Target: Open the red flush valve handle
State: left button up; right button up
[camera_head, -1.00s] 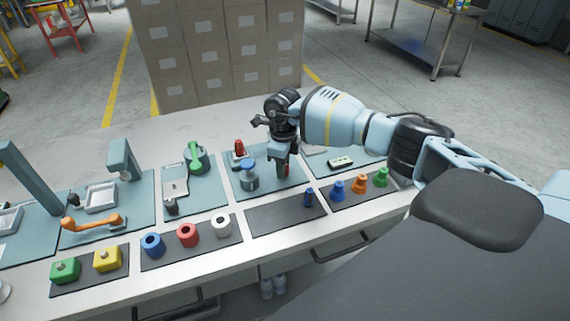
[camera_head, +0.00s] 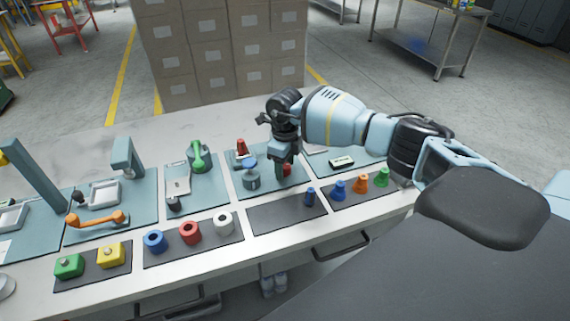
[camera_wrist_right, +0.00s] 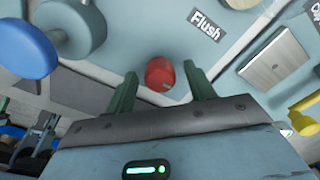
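The red flush valve handle (camera_wrist_right: 159,74) shows in the right wrist view as a short red knob near a label reading "Flush". My right gripper (camera_wrist_right: 160,80) is open, with a green finger on either side of the knob. I cannot tell whether the fingers touch it. In the head view the right gripper (camera_head: 283,168) points down over the teal panel, and a bit of the red handle (camera_head: 288,170) shows beside it. The rest of the handle is hidden behind the gripper. My left gripper is not in view.
A blue-topped valve (camera_head: 250,172) stands close to the left of the gripper, with a red cone-shaped part (camera_head: 241,147) behind it.

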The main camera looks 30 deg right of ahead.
aim_at(285, 165)
jog(key=shift+r, duration=3.95)
jog(key=shift+f, duration=0.1)
